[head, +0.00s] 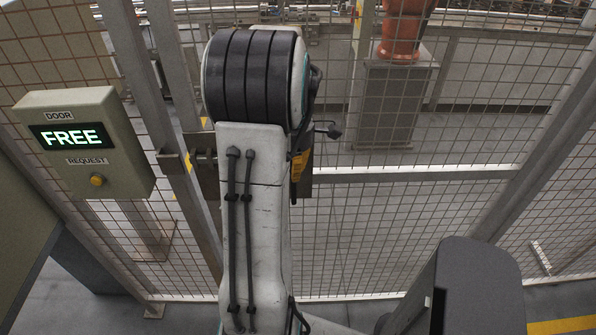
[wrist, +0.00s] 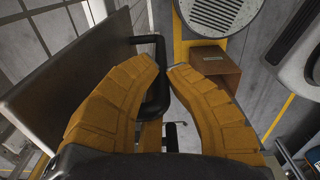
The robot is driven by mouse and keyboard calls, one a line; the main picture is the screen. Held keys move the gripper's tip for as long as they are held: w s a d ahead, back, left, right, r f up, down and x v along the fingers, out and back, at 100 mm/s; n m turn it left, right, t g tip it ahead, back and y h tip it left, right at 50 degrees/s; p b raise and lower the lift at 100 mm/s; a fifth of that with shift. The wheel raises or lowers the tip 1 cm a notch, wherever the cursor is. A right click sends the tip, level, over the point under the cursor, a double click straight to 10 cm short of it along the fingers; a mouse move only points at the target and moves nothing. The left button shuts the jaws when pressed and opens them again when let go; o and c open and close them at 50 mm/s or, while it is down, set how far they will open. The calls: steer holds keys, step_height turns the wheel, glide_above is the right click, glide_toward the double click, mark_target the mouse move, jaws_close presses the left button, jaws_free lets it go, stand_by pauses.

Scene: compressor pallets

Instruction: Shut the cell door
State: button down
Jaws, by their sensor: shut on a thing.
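The cell door (head: 420,225) is a grey-framed wire mesh panel, in the head view behind and to the right of my arm. Whether it is flush with its post, I cannot tell. My gripper (wrist: 166,70) has its yellow fingers closed around a black bar handle (wrist: 157,98) in the wrist view. The handle stands off a dark plate (wrist: 75,70). In the head view my arm hides the handle and most of my gripper; only a bit of yellow finger shows.
A latch bracket (head: 178,160) sits on the post beside my arm. An orange machine (head: 402,30) stands on a grey pedestal (head: 393,100) behind the mesh.

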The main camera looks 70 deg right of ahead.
steer(key=shift+w+d+r, duration=0.1)
steer(key=shift+d, duration=0.3)
steer(key=c, duration=1.3)
jaws_free()
steer(key=shift+w+d, duration=0.15)
step_height(320, 180, up, 12)
steer(key=shift+f, duration=0.1)
